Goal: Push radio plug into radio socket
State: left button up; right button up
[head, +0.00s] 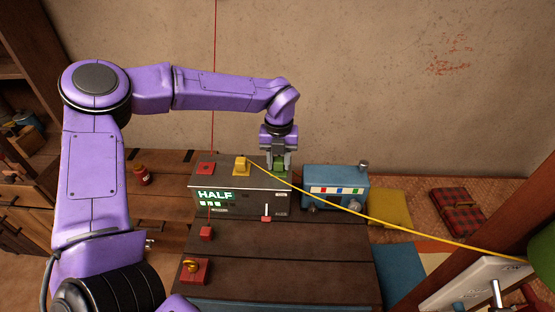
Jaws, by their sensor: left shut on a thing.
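My left gripper (277,160) points down over the right end of the dark box's top and is shut on a small green piece (280,171), which may be the radio plug. The fingers hide much of it. The green piece is at the box top; I cannot tell whether it is seated in a socket. The dark box (240,203) has a lit green display reading HALF. A blue radio-like box (320,180) stands just to its right. My right gripper is not in view.
A red square (205,168) is at the box's left end. Red blocks (206,233) (194,272) lie in front on the dark wooden table (290,270).

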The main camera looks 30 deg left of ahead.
pick_arm(q)
jog(key=shift+f, duration=0.35)
jog(key=o, duration=1.1)
notch_tip(320, 180, up, 9)
jog(key=b, duration=0.3)
jog(key=shift+r, duration=0.8)
jog(key=shift+a, duration=0.1)
